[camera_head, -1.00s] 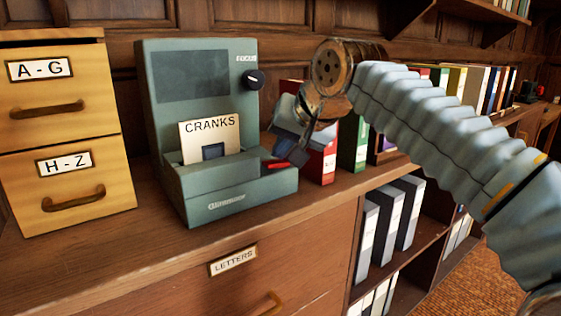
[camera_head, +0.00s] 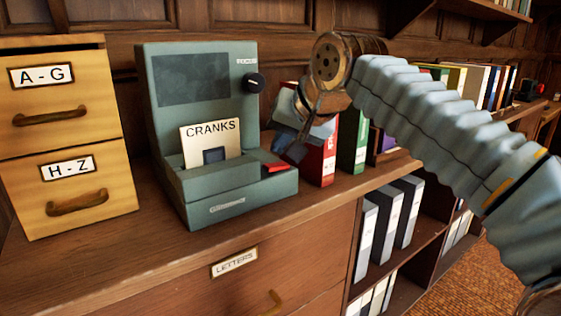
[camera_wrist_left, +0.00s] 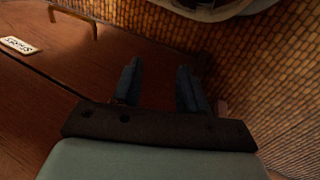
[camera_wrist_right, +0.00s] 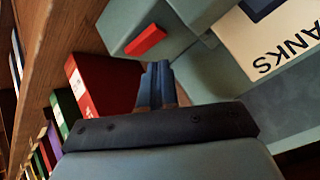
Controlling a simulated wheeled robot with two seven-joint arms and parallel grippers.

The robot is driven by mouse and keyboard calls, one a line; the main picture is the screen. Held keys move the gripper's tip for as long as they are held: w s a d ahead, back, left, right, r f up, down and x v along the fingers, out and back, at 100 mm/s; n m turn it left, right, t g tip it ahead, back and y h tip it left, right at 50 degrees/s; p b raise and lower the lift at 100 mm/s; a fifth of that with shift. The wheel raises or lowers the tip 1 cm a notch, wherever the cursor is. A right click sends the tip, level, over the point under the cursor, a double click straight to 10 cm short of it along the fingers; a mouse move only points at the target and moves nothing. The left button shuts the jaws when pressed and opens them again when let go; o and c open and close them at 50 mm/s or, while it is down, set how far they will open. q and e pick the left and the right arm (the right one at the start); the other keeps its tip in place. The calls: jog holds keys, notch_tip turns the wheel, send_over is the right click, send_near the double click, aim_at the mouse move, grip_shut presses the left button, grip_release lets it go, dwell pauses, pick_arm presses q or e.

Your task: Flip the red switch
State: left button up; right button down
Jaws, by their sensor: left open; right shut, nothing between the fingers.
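The red switch (camera_head: 276,167) is on the right part of the grey-green reader machine's base (camera_head: 240,205). It also shows in the right wrist view (camera_wrist_right: 146,40), clear of the fingers. My right gripper (camera_head: 291,153) is shut and empty, just right of the switch and a little above it, apart from it. In the right wrist view its closed fingertips (camera_wrist_right: 157,66) point toward the machine, below the switch in the picture. My left gripper (camera_wrist_left: 158,78) is open and empty, seen only in its own wrist view, over the wooden cabinet front and woven floor.
A card marked CRANKS (camera_head: 195,133) stands in the machine, with a black knob (camera_head: 254,82) above right. A red binder (camera_head: 322,165) stands close behind my right gripper. Yellow file drawers (camera_head: 62,130) are at left. The wooden cabinet top is clear in front.

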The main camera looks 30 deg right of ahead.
aim_at(279, 166)
jog(key=r, duration=0.1)
jog(key=r+p, duration=0.1)
jog(key=shift+a+r, duration=0.2)
jog(key=shift+r, duration=0.15)
jog(key=shift+a+r, duration=0.15)
jog(key=shift+r, duration=0.85)
